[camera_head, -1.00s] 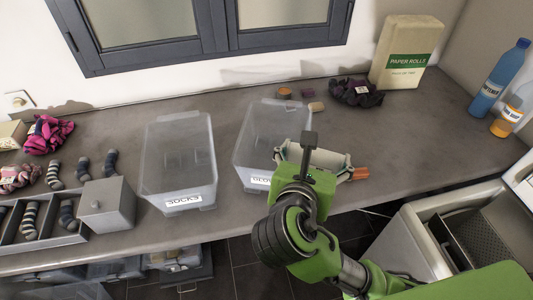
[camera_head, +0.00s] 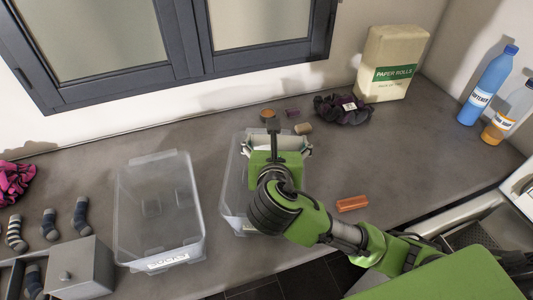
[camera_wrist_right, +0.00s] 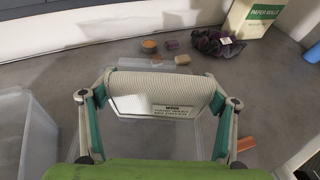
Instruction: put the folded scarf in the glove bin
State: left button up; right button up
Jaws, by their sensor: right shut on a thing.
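My right gripper (camera_wrist_right: 158,110) is shut on the folded scarf (camera_wrist_right: 165,88), a cream ribbed roll with a white label, seen crosswise between the fingers in the wrist view. In the head view, my right gripper (camera_head: 277,146) is above the glove bin (camera_head: 228,185), a clear plastic box; my arm hides much of the bin and its label. Most of the scarf is hidden by the gripper in that view. The scarf's height above the bin's rim is hard to tell. My left gripper is not in view.
The clear socks bin (camera_head: 160,225) stands to the left. A grey lidded box (camera_head: 80,268) and several socks are further left. Behind the glove bin lie small blocks and a dark purple bundle (camera_head: 342,110). An orange block (camera_head: 352,203) and bottles (camera_head: 487,85) are at the right.

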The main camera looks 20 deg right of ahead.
jog(key=w+f, duration=0.2)
jog(key=f, duration=0.1)
jog(key=w+f, duration=0.2)
jog(key=f, duration=0.1)
jog(key=w+f, duration=0.2)
jog(key=f, duration=0.1)
jog(key=shift+w+a+f+p, duration=0.15)
jog(key=shift+w+p, duration=0.15)
jog(key=shift+p, duration=0.1)
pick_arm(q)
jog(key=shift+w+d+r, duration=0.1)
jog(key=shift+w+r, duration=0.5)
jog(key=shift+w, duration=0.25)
pick_arm(e)
jog(key=shift+f, duration=0.15)
jog(key=shift+f, duration=0.15)
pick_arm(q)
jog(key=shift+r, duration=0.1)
pick_arm(e)
jog(key=shift+f, duration=0.35)
jog(key=shift+f, duration=0.1)
jog(key=o, duration=0.9)
